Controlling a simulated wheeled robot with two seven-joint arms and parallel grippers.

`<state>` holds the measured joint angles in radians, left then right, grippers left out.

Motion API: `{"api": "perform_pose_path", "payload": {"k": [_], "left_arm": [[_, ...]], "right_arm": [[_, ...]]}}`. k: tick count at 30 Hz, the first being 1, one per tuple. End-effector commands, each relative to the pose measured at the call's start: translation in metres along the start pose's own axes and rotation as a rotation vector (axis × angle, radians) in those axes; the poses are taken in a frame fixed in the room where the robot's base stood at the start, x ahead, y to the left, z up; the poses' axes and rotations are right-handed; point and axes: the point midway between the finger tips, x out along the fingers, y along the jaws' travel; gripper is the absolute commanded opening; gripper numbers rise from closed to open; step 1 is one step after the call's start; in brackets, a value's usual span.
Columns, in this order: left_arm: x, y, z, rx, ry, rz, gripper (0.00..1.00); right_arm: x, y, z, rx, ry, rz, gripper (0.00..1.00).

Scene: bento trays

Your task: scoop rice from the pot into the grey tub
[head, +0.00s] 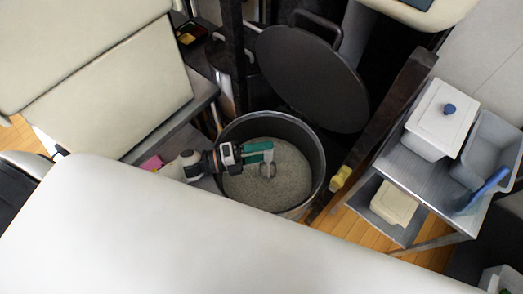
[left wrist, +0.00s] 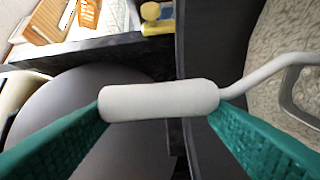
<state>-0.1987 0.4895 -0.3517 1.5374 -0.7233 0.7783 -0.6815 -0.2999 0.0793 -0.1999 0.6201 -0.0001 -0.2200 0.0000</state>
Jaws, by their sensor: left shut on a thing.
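The round dark pot (head: 318,157) stands open in the middle of the head view, with pale rice (head: 285,188) in it. My left gripper (head: 262,152), with green fingers, is inside the pot's opening. It is shut on the white handle (left wrist: 160,101) of a scoop. The scoop's head (head: 267,170) shows over the rice; I cannot tell whether it touches or holds any. Its bent neck also shows in the left wrist view, with rice (left wrist: 265,50) beyond. The grey tub (head: 490,148) is on the shelf at the right. My right gripper is not in view.
The pot's dark round lid (head: 312,80) stands tilted up behind the opening. A white lidded box (head: 442,118) is beside the tub, and a blue utensil (head: 488,188) is at the tub's front. A dark post and a yellow knob (head: 341,177) lie between pot and shelf.

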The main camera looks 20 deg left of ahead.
Motion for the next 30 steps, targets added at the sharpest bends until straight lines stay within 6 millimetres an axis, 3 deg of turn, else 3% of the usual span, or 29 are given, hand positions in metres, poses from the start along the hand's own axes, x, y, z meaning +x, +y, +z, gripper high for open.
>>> {"api": "perform_pose_path", "payload": {"k": [1,5,30], "left_arm": [[-0.003,-0.016,0.011,-0.026,-0.004,-0.023,0.29],[-0.003,-0.010,0.010,-0.026,-0.005,-0.023,0.29],[-0.001,0.097,-0.005,-0.016,-0.003,-0.014,0.29]], "right_arm": [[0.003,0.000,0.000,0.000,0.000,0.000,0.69],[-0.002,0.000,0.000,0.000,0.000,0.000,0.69],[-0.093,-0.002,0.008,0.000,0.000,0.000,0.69]]}}
